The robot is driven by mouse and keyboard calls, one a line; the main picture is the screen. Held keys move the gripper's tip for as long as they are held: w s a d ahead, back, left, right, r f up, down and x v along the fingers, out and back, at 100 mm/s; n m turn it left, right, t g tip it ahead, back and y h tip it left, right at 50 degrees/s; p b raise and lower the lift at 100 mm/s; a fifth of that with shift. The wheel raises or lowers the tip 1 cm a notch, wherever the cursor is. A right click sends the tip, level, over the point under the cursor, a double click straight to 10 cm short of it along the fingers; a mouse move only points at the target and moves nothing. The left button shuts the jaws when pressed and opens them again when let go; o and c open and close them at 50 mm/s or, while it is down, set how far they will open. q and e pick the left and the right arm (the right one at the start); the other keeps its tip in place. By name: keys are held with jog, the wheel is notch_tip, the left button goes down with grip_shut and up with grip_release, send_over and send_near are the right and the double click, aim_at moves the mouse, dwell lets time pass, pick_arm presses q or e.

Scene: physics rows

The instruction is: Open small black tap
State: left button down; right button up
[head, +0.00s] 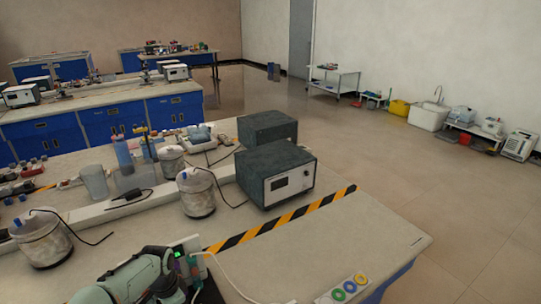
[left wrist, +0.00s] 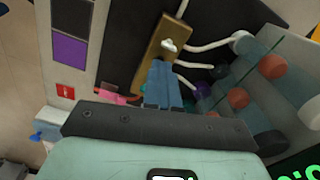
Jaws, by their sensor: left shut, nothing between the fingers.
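In the left wrist view my left gripper (left wrist: 163,68) has its blue fingers shut and empty. The fingertips point at a brass-coloured plate (left wrist: 151,50) with a small silver fitting (left wrist: 169,46) on it; I cannot tell whether they touch. To the right, pale tubes lead to clear blocks with round knobs. My right gripper is not in view.
Orange-red knobs (left wrist: 272,67) sit beside the dark ones. In the head view a dark instrument box (head: 275,177), wire-wrapped jars (head: 196,195) and a black-yellow strip (head: 280,219) are on the bench. The bench's right front area (head: 375,240) is mostly clear.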

pick_arm(q)
jog(key=c, duration=1.6)
grip_release()
